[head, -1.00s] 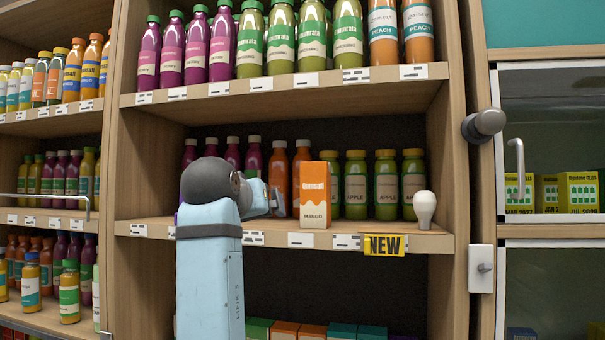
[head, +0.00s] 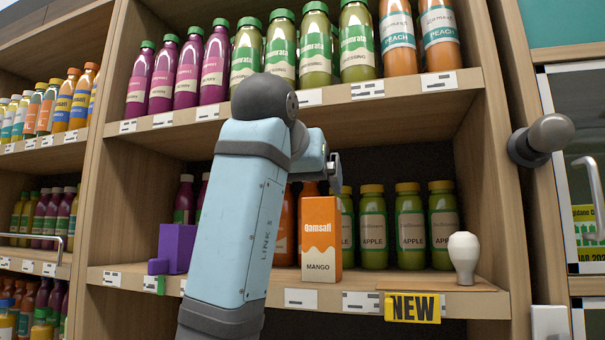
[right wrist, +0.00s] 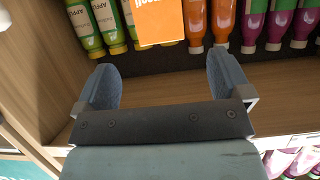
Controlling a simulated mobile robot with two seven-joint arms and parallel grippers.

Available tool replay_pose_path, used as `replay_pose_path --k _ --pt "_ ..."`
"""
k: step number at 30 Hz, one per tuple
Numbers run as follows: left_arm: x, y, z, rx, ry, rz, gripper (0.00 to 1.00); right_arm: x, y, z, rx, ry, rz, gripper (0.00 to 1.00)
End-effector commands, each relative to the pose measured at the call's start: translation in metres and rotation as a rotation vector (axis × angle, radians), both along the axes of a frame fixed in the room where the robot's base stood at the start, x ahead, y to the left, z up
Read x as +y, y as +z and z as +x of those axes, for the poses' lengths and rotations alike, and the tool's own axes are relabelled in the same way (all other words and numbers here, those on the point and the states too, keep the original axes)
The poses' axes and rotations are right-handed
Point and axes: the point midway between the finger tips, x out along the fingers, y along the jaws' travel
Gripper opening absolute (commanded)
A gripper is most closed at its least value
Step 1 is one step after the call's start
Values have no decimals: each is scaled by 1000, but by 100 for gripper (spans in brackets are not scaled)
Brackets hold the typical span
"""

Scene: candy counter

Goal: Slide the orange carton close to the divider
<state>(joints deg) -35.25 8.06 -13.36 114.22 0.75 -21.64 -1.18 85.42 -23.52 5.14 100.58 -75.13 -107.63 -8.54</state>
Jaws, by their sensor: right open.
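The orange carton (head: 321,240), with a white mango label, stands upright near the front of the middle shelf. It also shows in the right wrist view (right wrist: 158,20), ahead of and between the spread fingers. My right gripper (head: 334,172) is at the carton's top in the head view; the right wrist view (right wrist: 163,88) shows it open and empty, apart from the carton. A purple block (head: 177,247) stands left of the carton, partly behind my arm; it may be the divider, but I cannot tell. My left gripper is not in view.
Green apple bottles (head: 410,228) stand behind and right of the carton. A white knob-shaped object (head: 464,257) stands at the shelf's right, above a yellow NEW tag (head: 412,307). The upper shelf edge (head: 420,86) runs above. My forearm hides the shelf between block and carton.

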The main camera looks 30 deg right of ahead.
Motion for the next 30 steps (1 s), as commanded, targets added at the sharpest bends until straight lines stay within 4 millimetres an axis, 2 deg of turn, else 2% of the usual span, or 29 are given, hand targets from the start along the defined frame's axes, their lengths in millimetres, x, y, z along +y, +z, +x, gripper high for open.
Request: replay_pose_path --k 9,15,21,30 --pt "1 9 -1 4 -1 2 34 -45 -24 39 3 0 0 96" --pt "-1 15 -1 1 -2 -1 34 -67 -36 57 2 -1 0 96" --pt "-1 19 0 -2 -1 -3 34 -78 -42 67 -1 0 -1 96" --pt "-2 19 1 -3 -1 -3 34 -80 -43 68 -1 0 -1 96"
